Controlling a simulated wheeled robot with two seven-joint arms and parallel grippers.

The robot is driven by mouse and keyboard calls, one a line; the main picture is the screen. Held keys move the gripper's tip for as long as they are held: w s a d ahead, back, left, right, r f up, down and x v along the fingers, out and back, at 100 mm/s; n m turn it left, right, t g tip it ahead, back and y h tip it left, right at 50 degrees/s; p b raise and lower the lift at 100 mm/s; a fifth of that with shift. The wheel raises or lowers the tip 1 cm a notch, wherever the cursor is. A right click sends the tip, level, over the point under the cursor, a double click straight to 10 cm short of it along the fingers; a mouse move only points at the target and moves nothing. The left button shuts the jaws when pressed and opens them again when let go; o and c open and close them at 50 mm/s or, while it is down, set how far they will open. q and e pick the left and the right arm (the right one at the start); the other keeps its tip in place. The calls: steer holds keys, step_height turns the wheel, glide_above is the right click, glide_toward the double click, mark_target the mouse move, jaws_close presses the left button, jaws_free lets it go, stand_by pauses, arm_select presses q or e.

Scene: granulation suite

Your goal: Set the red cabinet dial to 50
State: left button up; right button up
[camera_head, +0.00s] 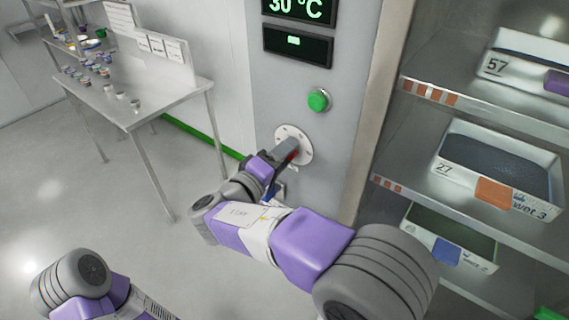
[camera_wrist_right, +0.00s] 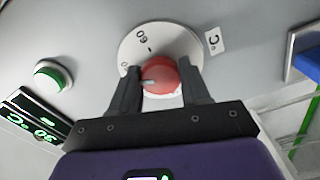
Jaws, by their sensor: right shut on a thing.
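The red dial (camera_wrist_right: 159,76) sits on a round white scale plate (camera_wrist_right: 188,42) on the cabinet front, with a pale pointer mark on it. In the head view only a sliver of the dial (camera_head: 292,155) shows past my gripper. My right gripper (camera_wrist_right: 160,88) has a finger on each side of the dial and is shut on it. It also shows in the head view (camera_head: 284,152). The upper display (camera_head: 297,8) reads 30 °C in green. The scale numbers are partly hidden and upside down. My left arm shows at the bottom left, but its gripper is out of view.
A green button (camera_head: 318,100) is above the dial, below a second dark display (camera_head: 298,45). A rack with labelled trays (camera_head: 497,170) stands at the right. A steel table (camera_head: 150,100) with small pots stands at the left. The floor between is clear.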

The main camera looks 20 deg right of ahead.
steer(key=shift+f+m+b, duration=0.1)
steer(key=shift+m+b, duration=0.3)
steer(key=o, duration=1.1)
steer(key=shift+c, duration=0.2)
steer(key=shift+a, duration=0.1)
steer(key=p+v, duration=0.1)
steer(key=v, duration=0.6)
steer(key=shift+s+a, duration=0.2)
